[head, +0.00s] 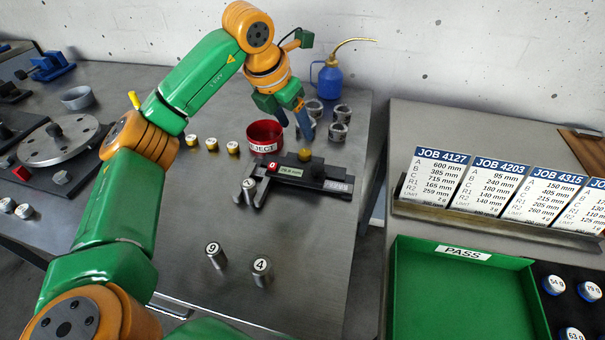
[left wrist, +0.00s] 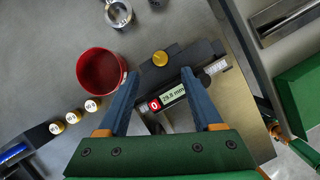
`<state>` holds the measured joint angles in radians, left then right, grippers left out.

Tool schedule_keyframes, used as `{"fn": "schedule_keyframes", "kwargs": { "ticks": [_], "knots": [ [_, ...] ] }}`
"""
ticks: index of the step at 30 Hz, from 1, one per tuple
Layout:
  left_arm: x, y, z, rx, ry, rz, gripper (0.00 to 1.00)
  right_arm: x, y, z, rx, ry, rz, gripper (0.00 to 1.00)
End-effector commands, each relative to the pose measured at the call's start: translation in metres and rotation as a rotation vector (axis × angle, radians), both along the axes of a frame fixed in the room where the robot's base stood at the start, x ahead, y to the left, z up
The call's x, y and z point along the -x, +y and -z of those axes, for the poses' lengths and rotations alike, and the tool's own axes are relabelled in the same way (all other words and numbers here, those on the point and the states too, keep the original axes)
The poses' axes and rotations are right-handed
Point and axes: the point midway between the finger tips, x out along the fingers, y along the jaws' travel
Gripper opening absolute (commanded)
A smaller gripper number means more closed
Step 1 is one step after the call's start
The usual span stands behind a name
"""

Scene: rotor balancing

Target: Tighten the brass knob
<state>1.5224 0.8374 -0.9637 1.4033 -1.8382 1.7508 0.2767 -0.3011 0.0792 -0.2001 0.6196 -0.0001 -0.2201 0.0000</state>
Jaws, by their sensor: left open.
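The brass knob (head: 305,154) sits on top of the dark slide of a caliper gauge (head: 325,178) on the grey table. It also shows in the left wrist view (left wrist: 160,58), beyond the fingertips and roughly centred between them. My left gripper (head: 291,122) is open and empty, above and behind the gauge in the head view. In the left wrist view its blue fingers (left wrist: 161,86) stand apart on both sides of the display.
A red reject bin (head: 265,135) stands just left of the gauge. Several metal rings (head: 340,122) and a blue oil can (head: 328,78) are behind. Numbered cylinders (head: 216,255) stand in front. A green PASS tray (head: 460,290) and job cards are on the right table.

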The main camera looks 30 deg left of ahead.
Motion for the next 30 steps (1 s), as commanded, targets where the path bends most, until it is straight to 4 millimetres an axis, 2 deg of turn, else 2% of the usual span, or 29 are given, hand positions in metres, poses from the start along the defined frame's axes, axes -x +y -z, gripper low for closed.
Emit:
{"fn": "schedule_keyframes", "kwargs": {
  "ticks": [1, 2, 5, 15, 23, 24, 25, 30],
  "knots": [
    [0.0, 0.0, 0.02, 0.0, -0.001, 0.0, 0.67, 0.0, 0.0, 0.021, 0.0, 0.0, 0.0, 0.57],
    [0.0, 0.0, 0.022, 0.0, -0.001, 0.0, 0.67, 0.0, 0.0, 0.022, 0.0, -0.001, 0.0, 0.57],
    [-0.002, 0.0, 0.026, 0.0, 0.002, 0.0, 0.67, -0.001, 0.0, 0.02, 0.0, -0.001, 0.0, 0.57],
    [-0.024, -0.005, 0.077, 0.001, 0.003, -0.001, 0.67, -0.001, 0.0, 0.014, 0.001, -0.002, 0.0, 0.57],
    [-0.027, -0.005, 0.083, 0.0, 0.0, 0.0, 0.67, -0.001, 0.0, 0.014, 0.001, -0.002, 0.0, 0.57],
    [-0.027, -0.005, 0.083, 0.0, 0.0, 0.0, 0.64, -0.001, 0.0, 0.014, 0.001, -0.002, 0.0, 0.57],
    [-0.027, -0.005, 0.083, 0.0, 0.0, 0.0, 0.56, -0.001, 0.0, 0.014, 0.001, -0.002, 0.0, 0.57],
    [-0.027, -0.005, 0.083, 0.0, 0.0, 0.0, 0.1, -0.001, 0.0, 0.014, 0.001, -0.002, 0.0, 0.57]
  ]
}}
